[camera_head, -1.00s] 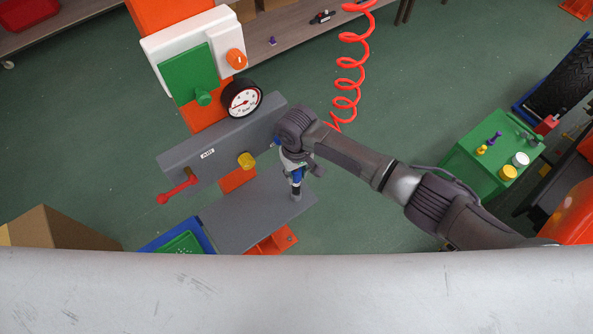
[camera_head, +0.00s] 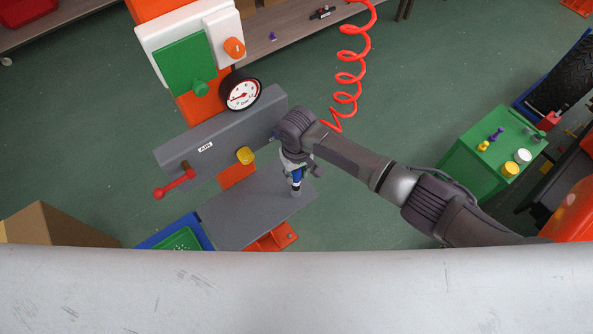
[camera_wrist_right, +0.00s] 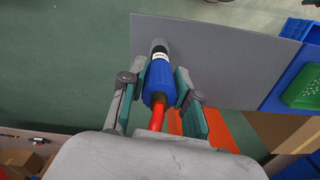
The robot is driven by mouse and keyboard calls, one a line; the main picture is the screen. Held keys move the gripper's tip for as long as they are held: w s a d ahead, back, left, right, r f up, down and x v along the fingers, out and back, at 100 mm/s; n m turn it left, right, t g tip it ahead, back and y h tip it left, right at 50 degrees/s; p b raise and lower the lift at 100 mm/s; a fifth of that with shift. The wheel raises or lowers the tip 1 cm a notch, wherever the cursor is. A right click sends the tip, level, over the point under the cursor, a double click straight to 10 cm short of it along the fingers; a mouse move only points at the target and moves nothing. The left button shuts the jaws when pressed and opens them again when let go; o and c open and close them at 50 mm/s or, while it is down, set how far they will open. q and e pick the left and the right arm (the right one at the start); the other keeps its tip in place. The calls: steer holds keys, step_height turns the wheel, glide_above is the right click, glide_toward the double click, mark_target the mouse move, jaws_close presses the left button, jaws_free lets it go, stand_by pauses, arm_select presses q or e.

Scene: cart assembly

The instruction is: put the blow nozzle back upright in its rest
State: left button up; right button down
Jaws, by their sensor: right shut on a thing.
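The blow nozzle, blue with a white band and a grey tip, is between the fingers of my right gripper (camera_head: 297,168). In the right wrist view the nozzle (camera_wrist_right: 160,80) lies between both finger pads of the right gripper (camera_wrist_right: 160,92), with the red hose at its near end. In the head view the nozzle (camera_head: 297,177) looks close to upright, its lower end at a small grey round rest (camera_head: 296,191) on the grey shelf (camera_head: 245,212). The arm hides its upper part. I cannot tell how deep the tip sits. My left gripper is not in view.
The grey panel (camera_head: 225,135) with a gauge (camera_head: 240,91), yellow knob (camera_head: 245,155) and red lever (camera_head: 174,184) stands left of my right gripper. A coiled red hose (camera_head: 350,70) hangs behind. A green cabinet (camera_head: 480,165) stands at right.

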steer(key=c, duration=0.8)
jaws_free()
steer(key=shift+o, duration=0.2)
step_height(320, 180, up, 12)
